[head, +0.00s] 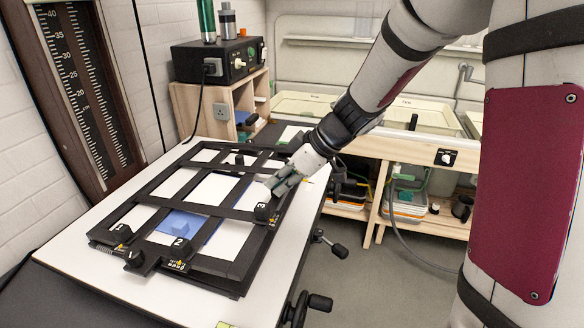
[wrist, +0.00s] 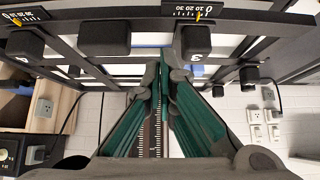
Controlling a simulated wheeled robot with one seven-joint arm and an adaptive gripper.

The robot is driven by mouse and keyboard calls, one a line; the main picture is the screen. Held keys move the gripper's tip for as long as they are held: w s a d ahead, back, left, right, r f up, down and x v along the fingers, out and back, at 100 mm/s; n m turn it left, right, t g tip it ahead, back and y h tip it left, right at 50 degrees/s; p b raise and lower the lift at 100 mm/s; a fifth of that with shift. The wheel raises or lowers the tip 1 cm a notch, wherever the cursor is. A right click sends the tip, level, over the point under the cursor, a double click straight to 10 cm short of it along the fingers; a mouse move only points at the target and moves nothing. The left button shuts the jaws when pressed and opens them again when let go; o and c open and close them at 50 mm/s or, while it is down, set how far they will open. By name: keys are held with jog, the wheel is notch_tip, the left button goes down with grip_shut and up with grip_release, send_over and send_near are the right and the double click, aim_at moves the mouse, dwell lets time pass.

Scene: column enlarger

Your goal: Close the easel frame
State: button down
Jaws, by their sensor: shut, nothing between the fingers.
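The black easel frame (head: 232,214), a grid of bars with numbered knobs, lies over its black base on the white board in the head view. It looks flat or nearly flat; I cannot tell whether a gap is left under it. A blue piece (head: 190,222) shows through one opening. My gripper (head: 272,186) is shut and empty at the frame's right side, close to the knob marked 3 (head: 262,211). In the wrist view my green fingers (wrist: 165,75) are together beside a numbered black knob (wrist: 196,42); contact with the frame is unclear.
A tall ruler column (head: 85,85) stands at the left wall. A black control box (head: 218,60) sits on a wooden shelf behind the board. Trays on a wooden bench (head: 400,152) stand at the back right. Black clamp handles (head: 318,302) stick out from the board's right edge.

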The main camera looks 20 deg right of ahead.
jog(key=shift+s+d+f, duration=0.1)
jog(key=shift+d+f, duration=0.1)
jog(key=shift+f, duration=1.8)
